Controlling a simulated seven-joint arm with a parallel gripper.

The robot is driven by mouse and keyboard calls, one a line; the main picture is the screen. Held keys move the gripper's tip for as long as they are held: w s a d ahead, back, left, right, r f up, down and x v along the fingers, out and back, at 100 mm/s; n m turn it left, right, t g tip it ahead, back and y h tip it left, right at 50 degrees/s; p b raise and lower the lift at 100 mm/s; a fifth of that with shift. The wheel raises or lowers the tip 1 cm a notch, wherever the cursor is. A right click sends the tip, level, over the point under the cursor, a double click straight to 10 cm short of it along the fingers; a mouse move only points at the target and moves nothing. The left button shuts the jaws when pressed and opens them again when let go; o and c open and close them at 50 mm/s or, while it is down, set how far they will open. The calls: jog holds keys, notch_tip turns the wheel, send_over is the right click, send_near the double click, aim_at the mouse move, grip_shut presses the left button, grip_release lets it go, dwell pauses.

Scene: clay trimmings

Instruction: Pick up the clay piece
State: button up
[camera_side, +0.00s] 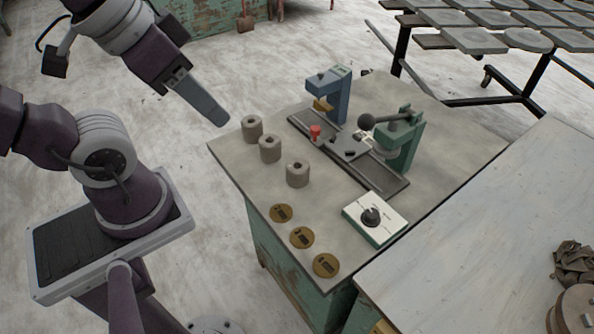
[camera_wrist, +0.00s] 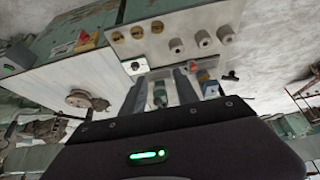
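No piece is marked as the clay piece. Three grey cylinders with holes in their tops stand upright in a row on the bench: a far one (camera_side: 252,129), a middle one (camera_side: 270,149) and a near one (camera_side: 297,174). The row also shows in the wrist view, with one cylinder (camera_wrist: 176,46) nearest the discs.
Behind the cylinders are a blue press (camera_side: 335,95), a green lever press (camera_side: 400,140) and a red knob (camera_side: 315,131). Brass discs (camera_side: 302,237) and a dial box (camera_side: 376,218) lie nearer. Brown scraps (camera_side: 574,262) lie on the right table (camera_side: 480,240).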

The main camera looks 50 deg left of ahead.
jog(key=o, duration=0.9)
jog(key=shift+o, duration=0.2)
jog(key=a+f+m+g+y, duration=0.6)
jog(key=a+f, duration=0.2)
jog(key=m+t+y, duration=0.6)
jog(key=m+t, duration=0.1)
jog(key=m, duration=0.7)
send_over(298, 171)
jog(key=s+a, duration=0.3)
jog(key=s, duration=0.4)
notch_tip(298, 171, down, 10)
jog(key=w+d+f+m+t+h, duration=0.1)
jog(key=d+f+m, duration=0.1)
jog(key=f+m, duration=0.1)
jog(key=w+d+f+m+t+h, duration=0.1)
jog(key=d+f+m, duration=0.1)
jog(key=f, duration=0.3)
jog(key=d+f+m+t+h, duration=0.1)
jog(key=f+m+t, duration=0.1)
jog(key=f+m, duration=0.1)
jog(key=shift+w+d+f+m+h, duration=0.3)
jog(key=shift+w+d+f+h, duration=0.1)
jog(key=x, duration=0.7)
